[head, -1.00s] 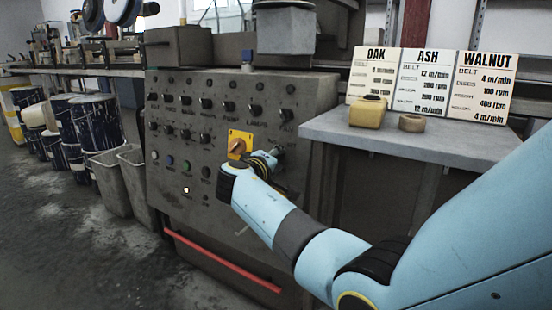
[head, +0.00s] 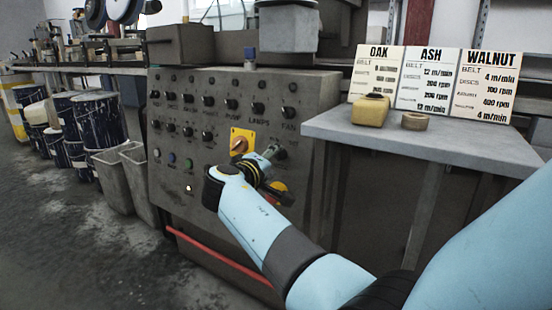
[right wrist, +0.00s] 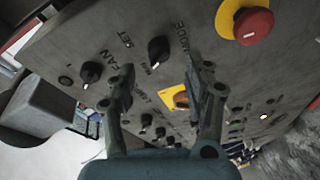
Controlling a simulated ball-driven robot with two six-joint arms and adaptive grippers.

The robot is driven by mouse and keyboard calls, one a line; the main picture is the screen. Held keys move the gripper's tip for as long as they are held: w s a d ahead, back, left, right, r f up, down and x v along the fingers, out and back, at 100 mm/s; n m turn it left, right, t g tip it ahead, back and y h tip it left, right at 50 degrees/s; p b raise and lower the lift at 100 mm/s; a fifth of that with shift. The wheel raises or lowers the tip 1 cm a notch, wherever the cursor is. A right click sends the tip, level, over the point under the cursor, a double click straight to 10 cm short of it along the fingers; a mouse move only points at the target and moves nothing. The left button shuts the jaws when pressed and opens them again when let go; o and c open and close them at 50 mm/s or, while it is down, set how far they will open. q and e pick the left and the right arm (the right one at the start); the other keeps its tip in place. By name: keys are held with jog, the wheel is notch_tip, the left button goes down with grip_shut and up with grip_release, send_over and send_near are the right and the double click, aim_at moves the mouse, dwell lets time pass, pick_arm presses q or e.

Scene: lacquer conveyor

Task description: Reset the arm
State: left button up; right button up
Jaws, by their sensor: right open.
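My right arm reaches in from the right in the head view, in front of the grey control panel (head: 225,100). My right gripper (head: 272,153) is open and empty near the panel's right part. In the right wrist view the two fingers of the right gripper (right wrist: 163,85) are spread, with nothing between them but the panel behind. A yellow plate with an orange rotary switch (head: 240,143) is left of the gripper in the head view. A red button on a yellow base (right wrist: 250,24) shows at the top of the right wrist view. My left gripper is not in view.
Rows of black knobs (head: 208,101) cover the panel. A grey table (head: 440,138) at right holds a yellow block (head: 371,111), a brown ring (head: 415,121) and speed cards (head: 428,78). Grey bins (head: 112,178) and paint cans (head: 90,125) stand left.

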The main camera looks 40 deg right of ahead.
jog(key=v, duration=0.3)
dwell(0.5)
